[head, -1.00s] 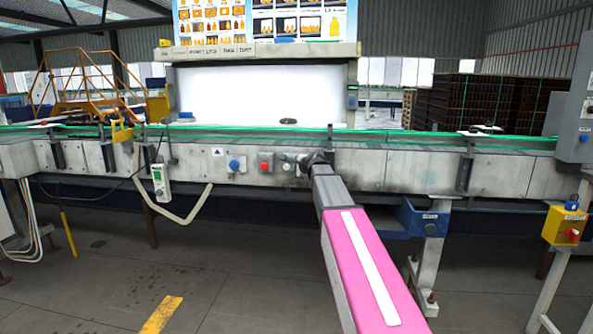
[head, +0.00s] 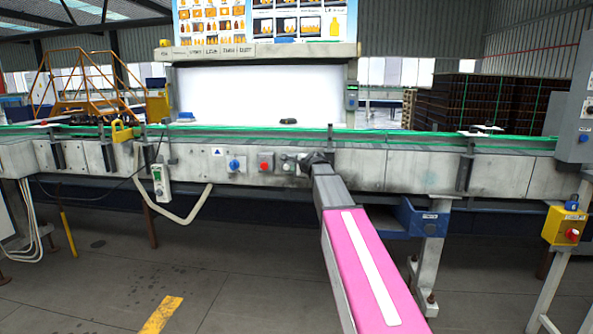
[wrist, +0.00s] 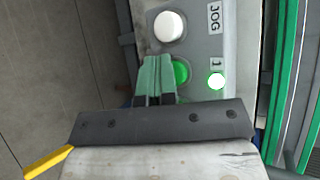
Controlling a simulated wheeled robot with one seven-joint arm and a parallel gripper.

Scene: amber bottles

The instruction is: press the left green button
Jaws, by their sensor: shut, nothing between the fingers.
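The green button (wrist: 181,72) sits on a grey control box (wrist: 228,44), below a white button (wrist: 168,26) in the wrist view. My gripper (wrist: 157,62) is shut and empty, its pale green fingers beside the green button and overlapping its left edge in the picture. I cannot tell whether they touch it. A small lit round lamp (wrist: 216,81) is to its right. In the head view my gripper (head: 303,160) is at the conveyor's front, at the right side of the small control box (head: 287,163); button detail there is too small to tell.
A red button (head: 265,162) and a blue knob (head: 235,165) are to the left on the conveyor front (head: 400,170). A hanging pendant (head: 160,182) is farther left. A blue bin (head: 420,217) is below right. Green conveyor rails (wrist: 285,80) run at the right in the wrist view.

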